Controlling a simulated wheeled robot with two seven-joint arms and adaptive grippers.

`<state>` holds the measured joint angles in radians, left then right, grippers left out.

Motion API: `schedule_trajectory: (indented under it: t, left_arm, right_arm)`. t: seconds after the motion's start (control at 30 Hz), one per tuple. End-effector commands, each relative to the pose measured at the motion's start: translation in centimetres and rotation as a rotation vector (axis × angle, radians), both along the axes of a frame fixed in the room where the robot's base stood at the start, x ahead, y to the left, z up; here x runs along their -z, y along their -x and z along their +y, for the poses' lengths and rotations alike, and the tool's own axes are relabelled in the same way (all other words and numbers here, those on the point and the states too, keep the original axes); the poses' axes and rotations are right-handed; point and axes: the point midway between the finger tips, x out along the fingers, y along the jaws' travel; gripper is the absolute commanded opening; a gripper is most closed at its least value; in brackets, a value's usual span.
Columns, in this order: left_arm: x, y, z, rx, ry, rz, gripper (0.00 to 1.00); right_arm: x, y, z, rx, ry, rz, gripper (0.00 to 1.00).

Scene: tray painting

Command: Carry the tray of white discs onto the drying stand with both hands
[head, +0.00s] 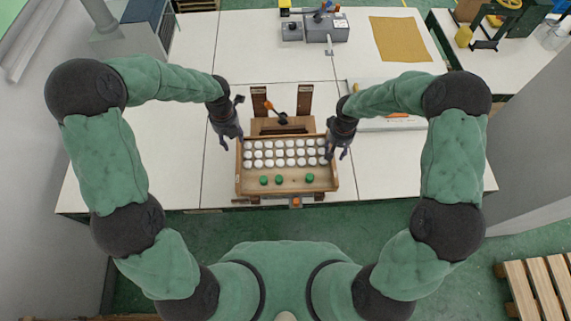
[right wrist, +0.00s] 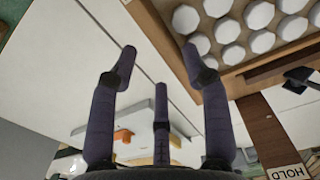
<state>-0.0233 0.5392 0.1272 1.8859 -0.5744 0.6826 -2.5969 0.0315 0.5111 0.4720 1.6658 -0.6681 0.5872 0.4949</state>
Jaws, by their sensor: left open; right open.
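The wooden tray (head: 293,184) lies near the table's front edge in the head view. Rows of white discs (head: 284,153) fill its back part, and several green discs (head: 309,178) lie at its front. My left gripper (head: 232,138) is open beside the tray's left back corner. My right gripper (head: 340,150) is open beside the right back side. In the right wrist view its spread fingers (right wrist: 160,72) are empty, with the tray's rim (right wrist: 150,20) beyond them. Two dark brown uprights (head: 304,100) stand behind the tray; I cannot tell whether they belong to the drying stand.
A small orange-tipped tool (head: 269,105) is between the uprights. A grey machine (head: 325,28) and a tan sheet (head: 400,39) are at the back of the white table (head: 230,60). A pale flat box (head: 390,122) lies right of my right gripper. The table left of the tray is clear.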

Motion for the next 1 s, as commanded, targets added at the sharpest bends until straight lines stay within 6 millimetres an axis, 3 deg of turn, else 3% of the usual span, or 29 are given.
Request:
schedule_trajectory:
  t: [0.2, 0.4, 1.0]
  left_arm:
    - [0.0, 0.0, 0.0, 0.0, 0.0, 0.0, 0.48]
    - [0.0, 0.0, 0.0, 0.0, 0.0, -0.001, 0.48]
    - [0.0, 0.0, 0.0, 0.0, 0.0, -0.001, 0.48]
  right_arm:
    - [-4.5, -0.1, 0.0, 0.0, 0.0, -0.005, 0.48]
    - [-7.0, 0.0, 0.0, -0.001, 0.0, -0.002, 0.48]
    - [-7.9, 0.0, 0.0, -0.001, -0.001, 0.0, 0.48]
